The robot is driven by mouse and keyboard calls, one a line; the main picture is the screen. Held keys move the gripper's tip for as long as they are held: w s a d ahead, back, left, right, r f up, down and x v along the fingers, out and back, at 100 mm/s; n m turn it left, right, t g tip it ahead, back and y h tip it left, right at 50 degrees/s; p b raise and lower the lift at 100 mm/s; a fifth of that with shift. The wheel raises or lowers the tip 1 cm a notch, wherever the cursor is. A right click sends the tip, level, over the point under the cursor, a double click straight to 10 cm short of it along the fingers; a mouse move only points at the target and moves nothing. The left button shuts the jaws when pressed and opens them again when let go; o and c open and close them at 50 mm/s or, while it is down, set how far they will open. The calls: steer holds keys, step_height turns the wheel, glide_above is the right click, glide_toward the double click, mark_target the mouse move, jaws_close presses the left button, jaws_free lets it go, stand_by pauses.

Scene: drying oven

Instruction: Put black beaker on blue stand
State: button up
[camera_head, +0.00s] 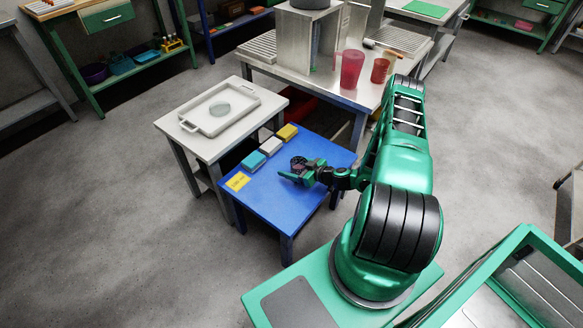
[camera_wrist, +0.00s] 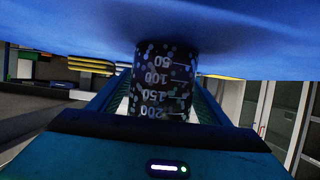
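The black beaker (camera_wrist: 165,80) stands out in the wrist view, with pale graduation numbers on its dark side. It lies between the two fingers of my gripper (camera_wrist: 163,100). Its far end meets or nearly meets the blue surface, with a dark shadow around it. In the head view the beaker (camera_head: 298,162) is a small dark shape at my gripper (camera_head: 294,172), over the blue stand (camera_head: 285,205). The fingers flank the beaker closely. I cannot tell whether they press on it, or whether the beaker bears fully on the stand.
Blue, white and yellow boxes (camera_head: 271,146) line the stand's back left edge, with a yellow note (camera_head: 237,181) at its left corner. A white table with a tray (camera_head: 190,124) adjoins at left. Behind, a metal-topped table holds red cups (camera_head: 351,70). The stand's front is clear.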

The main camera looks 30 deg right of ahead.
steer(key=shift+r, duration=0.15)
steer(key=v, duration=1.1)
steer(key=shift+s+d, duration=0.1)
steer(key=shift+s, duration=0.15)
steer(key=shift+s+r, duration=0.1)
steer(key=shift+r, duration=0.45)
steer(key=s+a+r+g, duration=0.25)
steer(key=r+g, duration=0.25)
steer(key=r, duration=0.6)
steer(key=s+a+r+g, duration=0.25)
steer(key=r+g, duration=0.25)
steer(key=r, duration=0.6)
steer(key=s+a+r+m+g+h, duration=0.2)
steer(key=s+r+m, duration=0.8)
steer(key=s+r, duration=1)
steer(key=s+h, duration=0.2)
steer(key=s, duration=0.1)
steer(key=shift+a+r+g, duration=0.25)
steer(key=shift+g, duration=0.15)
